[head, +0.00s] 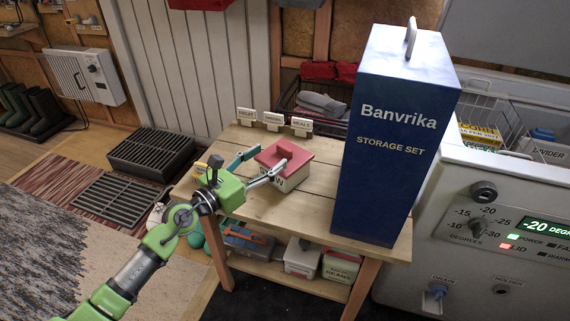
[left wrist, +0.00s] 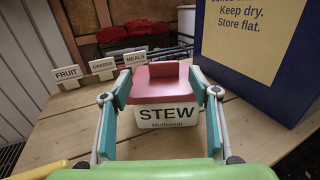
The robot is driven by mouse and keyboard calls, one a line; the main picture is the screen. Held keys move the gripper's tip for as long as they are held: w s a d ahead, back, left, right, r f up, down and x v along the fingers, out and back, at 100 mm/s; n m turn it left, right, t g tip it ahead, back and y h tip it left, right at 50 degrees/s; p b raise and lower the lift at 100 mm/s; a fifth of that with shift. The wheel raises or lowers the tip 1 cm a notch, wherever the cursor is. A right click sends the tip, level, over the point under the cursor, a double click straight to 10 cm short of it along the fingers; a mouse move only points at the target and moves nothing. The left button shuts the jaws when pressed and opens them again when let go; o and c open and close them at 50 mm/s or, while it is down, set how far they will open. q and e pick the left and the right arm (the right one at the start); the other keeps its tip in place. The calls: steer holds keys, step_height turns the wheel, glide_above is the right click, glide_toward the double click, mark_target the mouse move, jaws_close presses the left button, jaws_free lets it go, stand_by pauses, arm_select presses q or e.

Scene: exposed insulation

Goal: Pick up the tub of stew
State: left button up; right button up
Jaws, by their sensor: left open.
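The tub of stew (head: 284,164) stands upright on the wooden table, with a red lid and a white body. In the left wrist view the tub (left wrist: 166,117) shows its STEW label facing me. My left gripper (head: 262,165) reaches in from the left at the tub. In the left wrist view my left gripper (left wrist: 160,95) is open, with one finger on each side of the tub. I cannot tell whether the fingers touch it. My right gripper is not in view.
A tall blue Banvrika box (head: 392,140) stands on the table (head: 300,208) right of the tub. Small signs (head: 273,121) stand behind the tub. Containers (head: 302,257) sit on the lower shelf. A white freezer (head: 505,225) is at the right.

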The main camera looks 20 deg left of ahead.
mark_target(283, 151)
arm_select(q)
steer(key=shift+d+f+b+x, duration=0.1)
steer(key=shift+f+b+x, duration=0.05)
steer(key=shift+x, duration=1)
steer(key=shift+d+f+b+x, duration=0.1)
steer(key=shift+f+b+x, duration=0.1)
steer(key=shift+x, duration=0.95)
steer(key=shift+d+f+b+x, duration=0.1)
steer(key=shift+b+x, duration=0.05)
steer(key=shift+x, duration=1)
steer(key=shift+s, duration=0.2)
steer(key=shift+c, duration=0.5)
jaws_close()
steer(key=shift+r, duration=0.15)
